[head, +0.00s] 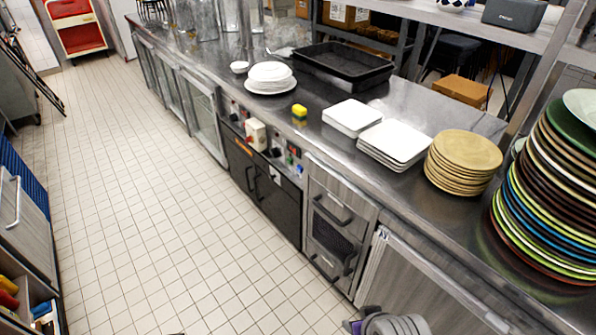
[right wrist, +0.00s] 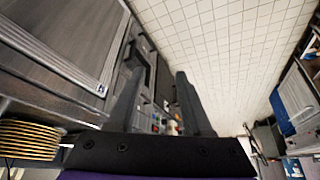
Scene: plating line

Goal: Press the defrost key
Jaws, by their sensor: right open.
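A control panel (head: 281,151) with dark knobs and small coloured buttons is set in the front of the steel counter in the head view. A pale box (head: 256,134) with a red part sticks out at its left. The keys are too small to read, so I cannot tell which one is the defrost key. In the right wrist view my right gripper (right wrist: 158,85) is open and empty, with two dark fingers apart. Small coloured buttons (right wrist: 156,124) show beyond and between the fingers, well away from them. My left gripper is not in view.
Black doors (head: 262,189) and a drawer unit (head: 336,222) lie below. The tiled floor (head: 165,220) is clear.

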